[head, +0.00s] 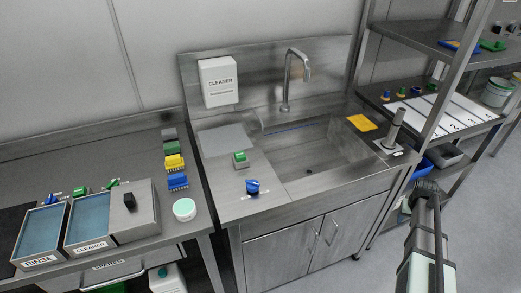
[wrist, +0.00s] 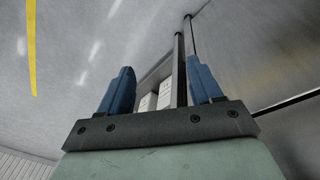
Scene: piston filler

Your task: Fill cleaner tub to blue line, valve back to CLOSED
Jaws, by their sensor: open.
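The tub labelled CLEANER (head: 90,245) stands on the left bench, with blue-grey inside; I cannot make out a blue line or its level. A wall box labelled CLEANER (head: 218,82) hangs above the sink's left side. A blue knob (head: 253,187) sits at the front of the drainboard, and a green-topped piece (head: 240,160) sits behind it. I cannot tell which is the valve or read its position. My gripper (wrist: 160,68) shows in the wrist view with its two blue fingers apart and nothing between them. It is away from the tub.
A RINSE tub (head: 40,236) and a grey box with a black knob (head: 133,212) flank the cleaner tub. The sink (head: 310,150) has a tall tap (head: 288,80). A steel post (head: 394,130) stands right of it, near the shelving (head: 440,45). Coloured brushes (head: 175,163) line the bench.

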